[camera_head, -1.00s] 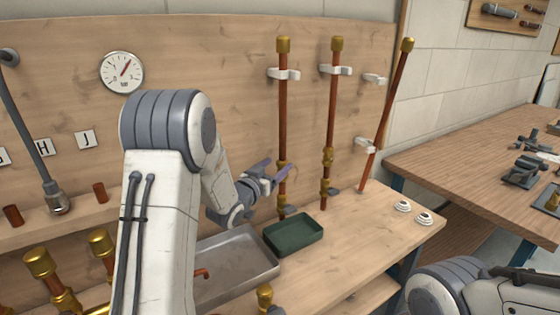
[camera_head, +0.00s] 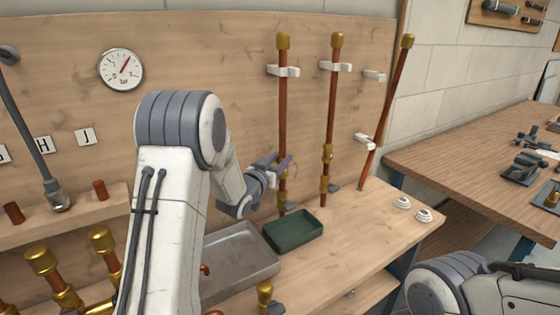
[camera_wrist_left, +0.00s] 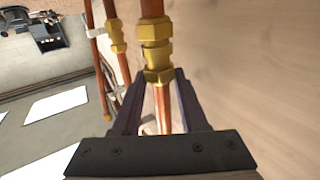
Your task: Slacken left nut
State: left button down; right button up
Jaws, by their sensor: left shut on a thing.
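The left copper pipe (camera_head: 283,115) stands upright against the wooden back panel, with a brass cap on top and a brass fitting low down. My left gripper (camera_head: 281,163) is at that fitting, its fingers on either side of the pipe. In the left wrist view, the gripper (camera_wrist_left: 163,80) is shut on the brass nut (camera_wrist_left: 158,76) at the near end of the fitting (camera_wrist_left: 155,40). The fingers partly hide the nut in the head view. My right gripper is out of view; only part of its arm shows at lower right.
A second upright pipe (camera_head: 332,110) with a brass fitting stands close on the right, then a leaning pipe (camera_head: 393,100). Below are a green tray (camera_head: 294,243) and a metal tray (camera_head: 250,272).

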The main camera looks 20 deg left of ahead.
pick_arm(q)
jog(key=shift+d+f+n+y+b, duration=0.15)
jog(key=shift+n+y+b, duration=0.35)
jog(key=shift+y+b, duration=0.3)
jog(key=shift+d+f+n+y+b, duration=0.1)
jog(key=shift+n+y+b, duration=0.4)
jog(key=shift+y+b, duration=0.25)
jog(key=shift+d+r+n+y+b, duration=0.1)
jog(key=shift+d+n+y+b, duration=0.1)
jog(key=shift+n+y+b, duration=0.8)
jog(key=shift+r+n+y+p, duration=0.1)
jog(key=shift+n+y+p, duration=0.2)
jog(key=shift+y, duration=0.75)
jog(key=shift+w+d+n+g+y, duration=0.1)
jog(key=shift+n+g+y, duration=0.3)
jog(key=shift+y, duration=0.2)
jog(key=n+y, duration=0.1)
jog(key=g+y+p, duration=0.1)
jog(key=shift+d+r+n+y, duration=0.1)
jog(key=shift+r+n+y, duration=0.1)
jog(key=shift+n+y, duration=0.15)
jog(key=n+g+y+p, duration=0.3)
jog(key=y, duration=0.1)
jog(key=shift+w, duration=0.15)
jog(key=shift+w+n+g+y+p, duration=0.1)
jog(key=shift+n+g+y+p, duration=0.75)
jog(key=shift+n+g+p, duration=0.3)
